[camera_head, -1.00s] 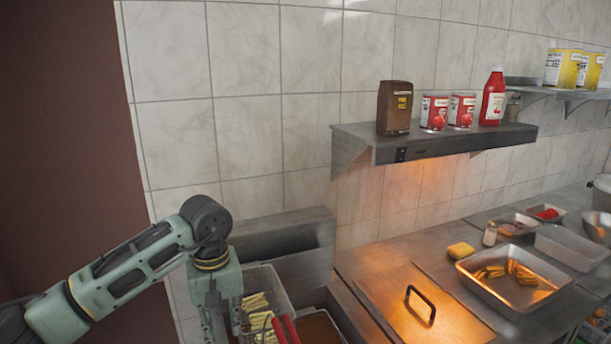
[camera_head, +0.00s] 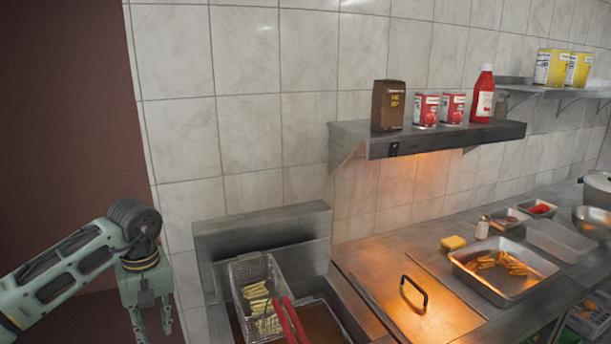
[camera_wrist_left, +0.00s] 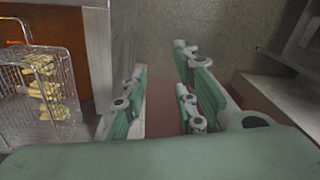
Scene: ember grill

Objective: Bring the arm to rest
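My left gripper (camera_head: 152,318) hangs at the lower left in the head view, pointing down, left of the fryer and apart from it. Its two fingers are spread with nothing between them. In the left wrist view the fingers (camera_wrist_left: 160,105) also stand apart, with floor between them. My right gripper is in neither view.
A wire fry basket (camera_head: 240,272) with fries and red handles sits at the fryer (camera_head: 320,222). A steel lid (camera_head: 440,325) with a black handle lies to its right. A tray (camera_head: 545,268) holds more fries. A wall shelf (camera_head: 440,138) carries cans and a bottle.

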